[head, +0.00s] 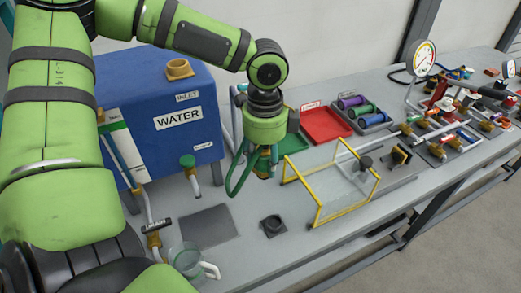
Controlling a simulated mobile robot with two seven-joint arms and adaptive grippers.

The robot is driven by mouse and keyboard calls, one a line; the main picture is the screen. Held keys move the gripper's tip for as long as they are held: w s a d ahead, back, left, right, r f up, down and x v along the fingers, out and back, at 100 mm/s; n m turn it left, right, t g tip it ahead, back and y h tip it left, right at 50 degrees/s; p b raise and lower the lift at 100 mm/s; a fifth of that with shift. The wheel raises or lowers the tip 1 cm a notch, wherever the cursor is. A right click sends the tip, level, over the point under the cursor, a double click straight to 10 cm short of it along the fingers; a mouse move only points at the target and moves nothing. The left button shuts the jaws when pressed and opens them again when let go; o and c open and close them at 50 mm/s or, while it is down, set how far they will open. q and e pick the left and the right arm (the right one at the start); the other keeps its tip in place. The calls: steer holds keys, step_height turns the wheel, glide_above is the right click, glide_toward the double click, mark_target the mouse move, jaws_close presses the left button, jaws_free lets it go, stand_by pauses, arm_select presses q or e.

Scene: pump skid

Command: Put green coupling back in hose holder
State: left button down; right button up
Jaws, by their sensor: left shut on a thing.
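My left gripper (265,155) hangs pointing down over the bench, in the middle of the head view. It is shut on the green coupling, which the fingers largely hide; a brass-coloured end (263,174) shows below them. A green hose (234,183) loops down on the left side of the gripper. A black ring-shaped socket (272,222) on a small dark plate stands on the bench below and in front of the gripper; I cannot tell for sure whether it is the hose holder. My right gripper is not in view.
A blue WATER tank (185,110) stands at the left. A clear guard with a yellow frame (318,215) is right of the gripper. Red tray (326,126) and green tray (294,142) lie behind. A glass jug (186,260) stands at the front left. A dark mat (208,225) lies bare.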

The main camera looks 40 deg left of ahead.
arm_select(q)
step_height(320, 180, down, 13)
steer(key=w+d+m+b, duration=0.1)
steer(key=d+b, duration=0.1)
steer(key=b, duration=0.5)
steer(key=shift+w+d+f+b, duration=0.2)
steer(key=shift+d+b, duration=0.1)
steer(key=shift+d, duration=0.1)
steer(key=shift+r, duration=0.1)
